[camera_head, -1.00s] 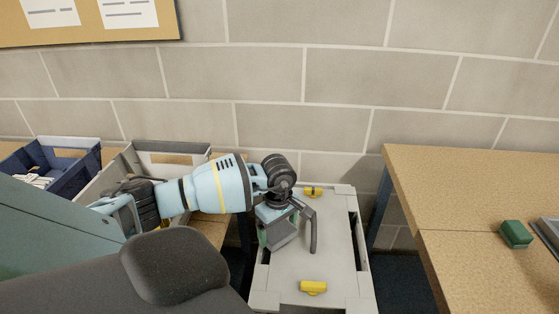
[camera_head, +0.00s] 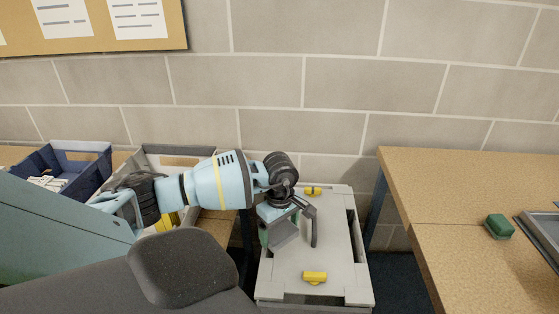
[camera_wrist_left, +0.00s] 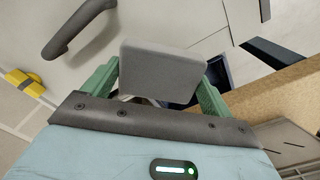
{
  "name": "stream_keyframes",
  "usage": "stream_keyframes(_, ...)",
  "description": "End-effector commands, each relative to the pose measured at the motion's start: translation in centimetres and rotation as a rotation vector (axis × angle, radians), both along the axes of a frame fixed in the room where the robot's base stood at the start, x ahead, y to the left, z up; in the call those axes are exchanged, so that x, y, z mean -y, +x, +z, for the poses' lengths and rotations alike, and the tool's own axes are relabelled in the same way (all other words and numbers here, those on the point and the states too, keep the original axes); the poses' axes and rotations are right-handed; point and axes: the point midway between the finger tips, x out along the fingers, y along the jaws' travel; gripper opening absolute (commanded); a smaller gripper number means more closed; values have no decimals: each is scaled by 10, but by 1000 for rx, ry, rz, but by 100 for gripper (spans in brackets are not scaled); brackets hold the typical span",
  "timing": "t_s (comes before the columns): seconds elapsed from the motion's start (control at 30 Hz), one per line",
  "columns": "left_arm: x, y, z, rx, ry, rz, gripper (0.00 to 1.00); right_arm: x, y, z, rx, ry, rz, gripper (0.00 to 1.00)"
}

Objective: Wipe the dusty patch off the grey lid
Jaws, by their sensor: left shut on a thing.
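The grey lid (camera_head: 335,262) is the pale top of a case standing low between the tables, with yellow latches at its far edge (camera_head: 313,190) and near edge (camera_head: 315,277). A dark curved handle (camera_head: 313,228) rises from it. My left gripper (camera_head: 281,236) is over the lid's left part, left of the handle. It is shut on a grey block (camera_wrist_left: 160,72), held between its green fingers in the left wrist view. I cannot tell whether the block touches the lid. I make out no dusty patch; part of the lid is hidden behind my gripper. My right gripper is out of view.
A blue bin (camera_head: 101,168) and a grey bin (camera_head: 150,158) stand at the left. A wooden table (camera_head: 450,190) on the right holds a green block (camera_head: 499,226) and a grey tray (camera_head: 540,238). A block wall closes the back.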

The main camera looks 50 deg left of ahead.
Motion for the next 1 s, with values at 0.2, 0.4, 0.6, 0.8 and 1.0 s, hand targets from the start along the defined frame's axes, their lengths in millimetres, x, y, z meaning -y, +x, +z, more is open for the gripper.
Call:
stream_keyframes(0.2, -4, -3, 24, 6, 2, 8, 64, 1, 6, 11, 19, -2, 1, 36)
stream_keyframes(0.4, -6, -6, 39, 5, 1, 14, 64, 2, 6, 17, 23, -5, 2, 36)
stream_keyframes(0.6, -6, -8, 39, 1, 0, 15, 64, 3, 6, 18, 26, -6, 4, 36)
stream_keyframes(0.8, -6, -8, 38, 1, 0, 15, 64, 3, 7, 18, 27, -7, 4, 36)
stream_keyframes(1.0, -6, -8, 38, 1, 1, 11, 64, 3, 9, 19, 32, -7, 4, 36)
